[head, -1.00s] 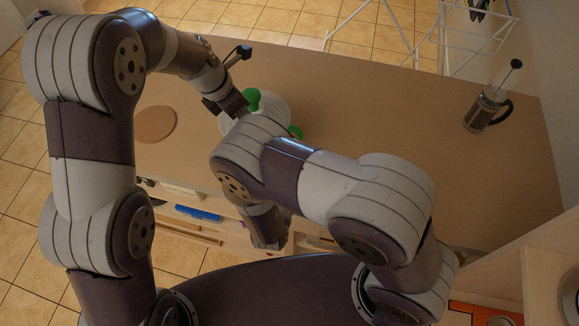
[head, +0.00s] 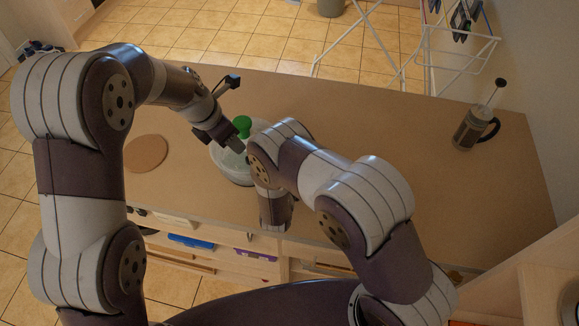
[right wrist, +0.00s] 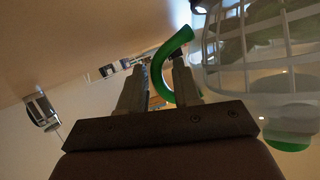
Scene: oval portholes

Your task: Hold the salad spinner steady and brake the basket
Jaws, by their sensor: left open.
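The salad spinner (head: 222,170) stands on the counter, a clear bowl with a green knob (head: 243,126) above it. In the head view my right arm covers its right side. My left gripper (head: 238,144) is open over the spinner, close beside the knob; contact cannot be told. My right gripper is hidden in the head view. In the right wrist view my right gripper (right wrist: 160,78) has a curved green handle (right wrist: 160,68) between its fingers; whether they grip it is unclear. The spinner's pale ribbed basket (right wrist: 265,55) shows at the right there.
A round brown mat (head: 146,153) lies left of the spinner. A French press (head: 474,126) stands far right on the counter (head: 400,160). Open drawers with a blue item (head: 190,242) are below the front edge. A white drying rack (head: 425,45) stands behind.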

